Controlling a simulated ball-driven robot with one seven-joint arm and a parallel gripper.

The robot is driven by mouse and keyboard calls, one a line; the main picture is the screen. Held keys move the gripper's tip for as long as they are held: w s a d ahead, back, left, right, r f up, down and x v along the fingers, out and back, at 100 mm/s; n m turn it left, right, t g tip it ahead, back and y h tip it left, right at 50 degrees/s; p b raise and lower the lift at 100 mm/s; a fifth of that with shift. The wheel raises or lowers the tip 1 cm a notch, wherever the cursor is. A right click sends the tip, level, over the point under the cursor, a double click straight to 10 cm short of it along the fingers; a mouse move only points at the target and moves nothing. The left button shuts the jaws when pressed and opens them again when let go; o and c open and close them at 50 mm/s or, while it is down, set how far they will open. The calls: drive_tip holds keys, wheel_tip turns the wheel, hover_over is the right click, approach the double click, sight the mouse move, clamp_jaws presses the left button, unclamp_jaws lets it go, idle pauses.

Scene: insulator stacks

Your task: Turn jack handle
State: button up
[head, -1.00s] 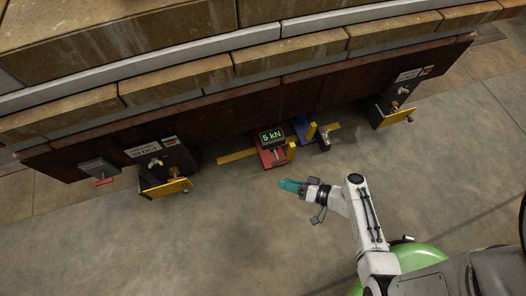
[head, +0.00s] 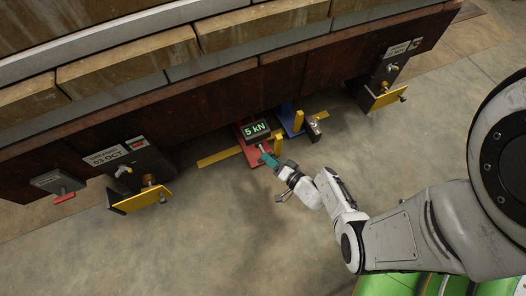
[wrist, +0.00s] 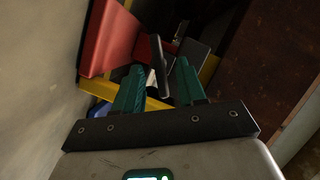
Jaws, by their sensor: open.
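A red jack (head: 253,152) stands on the floor in front of the dark beam, with a display (head: 257,129) reading "5 kN" above it. In the wrist view a slim dark handle with a metal shaft (wrist: 158,52) sits at the gap between the teal fingertips. I cannot tell whether either finger touches it. My gripper (head: 268,159) reaches in from the right, its teal fingers at the front of the red jack. It is open in the wrist view (wrist: 160,72). The handle is mostly hidden by the fingers in the head view.
A blue unit (head: 289,122) with a yellow post stands just right of the red jack. A yellow bar (head: 219,156) lies on the floor. Dark brackets with yellow plates stand left (head: 150,197) and right (head: 384,99). The front floor is clear.

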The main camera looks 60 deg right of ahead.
sight(263, 151)
drive_tip(key=shift+b+x, duration=0.5)
drive_tip(key=shift+x, duration=1.6)
clamp_jaws()
